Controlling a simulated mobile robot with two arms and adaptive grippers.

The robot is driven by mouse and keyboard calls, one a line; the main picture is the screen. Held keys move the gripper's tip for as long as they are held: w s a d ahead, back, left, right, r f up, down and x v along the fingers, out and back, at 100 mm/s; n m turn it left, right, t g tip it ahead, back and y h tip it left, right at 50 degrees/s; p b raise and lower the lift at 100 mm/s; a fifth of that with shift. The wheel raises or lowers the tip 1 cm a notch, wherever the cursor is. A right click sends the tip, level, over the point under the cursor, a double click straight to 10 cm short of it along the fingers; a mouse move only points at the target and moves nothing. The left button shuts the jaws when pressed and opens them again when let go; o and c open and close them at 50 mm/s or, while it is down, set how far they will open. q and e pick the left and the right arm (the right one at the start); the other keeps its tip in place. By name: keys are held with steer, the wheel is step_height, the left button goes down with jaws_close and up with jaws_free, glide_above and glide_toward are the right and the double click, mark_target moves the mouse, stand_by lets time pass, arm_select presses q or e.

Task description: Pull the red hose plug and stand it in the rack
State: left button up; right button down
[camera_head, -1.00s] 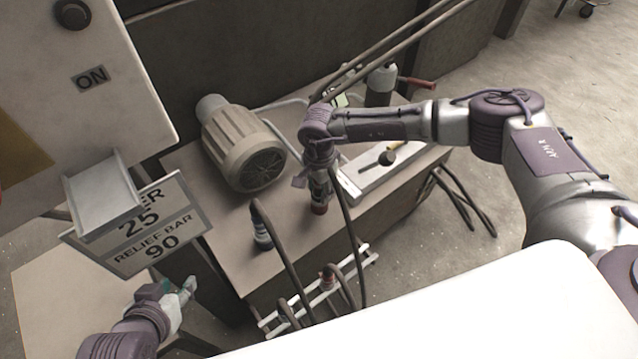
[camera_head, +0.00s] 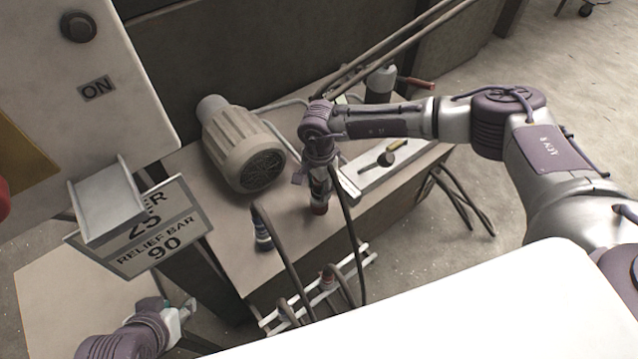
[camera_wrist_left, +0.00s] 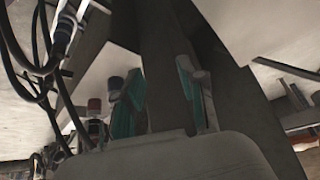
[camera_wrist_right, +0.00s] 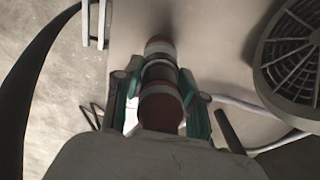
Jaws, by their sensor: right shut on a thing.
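My right gripper (camera_head: 319,188) points down over the bench and is shut on the red hose plug (camera_head: 319,208). In the right wrist view the red-banded plug (camera_wrist_right: 160,48) lies between the fingers (camera_wrist_right: 160,100). I cannot tell whether its tip touches the bench. The white rack (camera_head: 362,254) runs along the bench's front edge, with hoses in it; part of it shows in the right wrist view (camera_wrist_right: 101,22). My left gripper (camera_head: 182,312) is low at the left, empty, with its fingers apart in the left wrist view (camera_wrist_left: 165,85).
A blue-banded hose end (camera_head: 262,236) stands on the bench (camera_head: 215,245). A ribbed motor (camera_head: 240,150) stands behind it. A sign (camera_head: 150,245) and switch box (camera_head: 110,110) are at the left. A light tray (camera_head: 375,180) lies right of my right gripper.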

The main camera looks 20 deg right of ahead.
steer(key=shift+r+p, duration=0.6)
steer(key=shift+r, duration=0.3)
arm_select(q)
steer(key=shift+s+a+f+g+y+p, duration=0.1)
steer(key=shift+s+a+f+g+p, duration=0.1)
steer(key=shift+s+g+p, duration=0.35)
steer(key=shift+s+a+f+g+y+p, duration=0.15)
steer(key=shift+s+a+g, duration=0.2)
steer(key=shift+s, duration=0.4)
steer(key=shift+s+a+f+g+y+p, duration=0.15)
steer(key=shift+s+g+p, duration=0.2)
steer(key=shift+s+g, duration=0.25)
arm_select(e)
steer(key=shift+r, duration=1.45)
